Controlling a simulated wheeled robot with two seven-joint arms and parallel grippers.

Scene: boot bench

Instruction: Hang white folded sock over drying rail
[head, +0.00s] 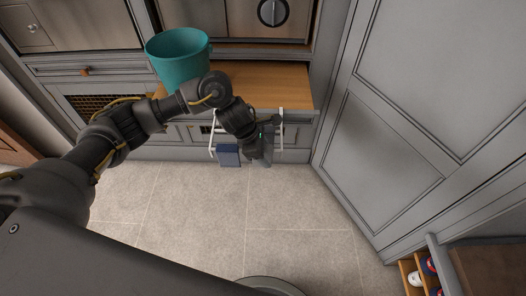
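The white drying rail (212,140) is mounted at the front of the bench, below the wooden top. A dark blue folded cloth (228,156) hangs at its left part. My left gripper (262,146) is at the right part of the rail, pointing down. Its fingers blend with a dark grey shape (266,160) hanging there, so I cannot tell whether they are open or shut. I cannot make out a white folded sock at the rail or in the gripper. My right gripper is not in view.
A teal bucket (178,58) stands on the wooden bench top (285,85), close behind my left arm. A tall grey cabinet (385,110) closes off the right. A wooden compartment (408,272) at lower right holds small white and red-blue items. The tiled floor (200,210) is clear.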

